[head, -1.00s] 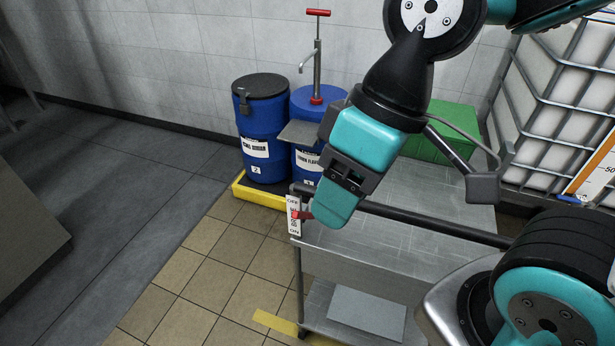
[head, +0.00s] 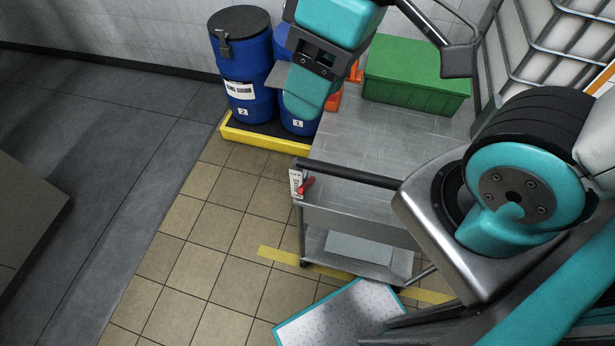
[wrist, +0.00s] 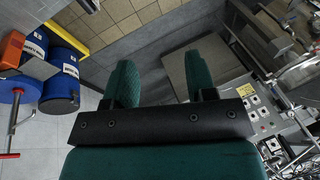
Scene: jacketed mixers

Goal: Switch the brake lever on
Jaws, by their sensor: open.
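The brake lever (head: 306,186) is a small red handle at the left end of a grey metal cart (head: 372,150). It sits beside a white plate (head: 295,183) on the cart's corner. The plate's lettering is too small to read now, and I cannot tell which mark the lever points at. My gripper (head: 303,108) is above the lever in the head view, in front of the blue drums and apart from the lever. In the wrist view my gripper (wrist: 162,80) has its two green fingers spread with nothing between them. The lever cannot be made out there.
Blue drums (head: 240,62) stand in a yellow-edged tray (head: 262,139) behind the cart's left end. A green crate (head: 415,78) is on the cart top. A dark push bar (head: 350,172) runs along its near edge. The tiled floor (head: 215,235) left of the cart is clear.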

